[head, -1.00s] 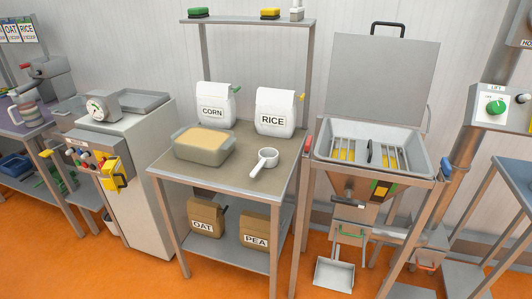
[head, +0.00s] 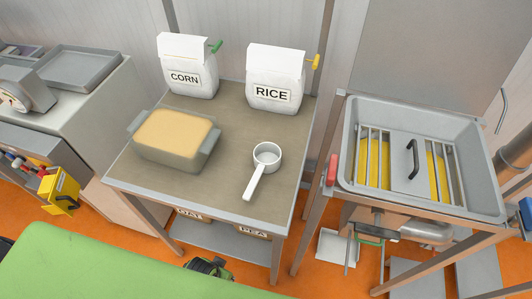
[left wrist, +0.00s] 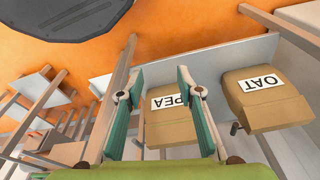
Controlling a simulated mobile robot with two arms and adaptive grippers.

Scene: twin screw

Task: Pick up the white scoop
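The white scoop (head: 267,157) lies on the worktable (head: 232,116), with its round cup toward the back and its handle pointing to the front edge. It is right of the grain tub and in front of the RICE bag. My left gripper (head: 208,268) shows partly at the bottom of the head view, below the tabletop's front edge and apart from the scoop. In the left wrist view the left gripper (left wrist: 157,85) is open, with nothing between its green-padded fingers. The scoop is not in the left wrist view. My right gripper is in neither view.
A tub of tan grain (head: 174,139) stands left of the scoop. CORN (head: 188,68) and RICE (head: 275,79) bags stand behind. PEA (left wrist: 177,113) and OAT (left wrist: 259,99) bags are on the lower shelf. A hopper (head: 430,196) with a grille stands to the right.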

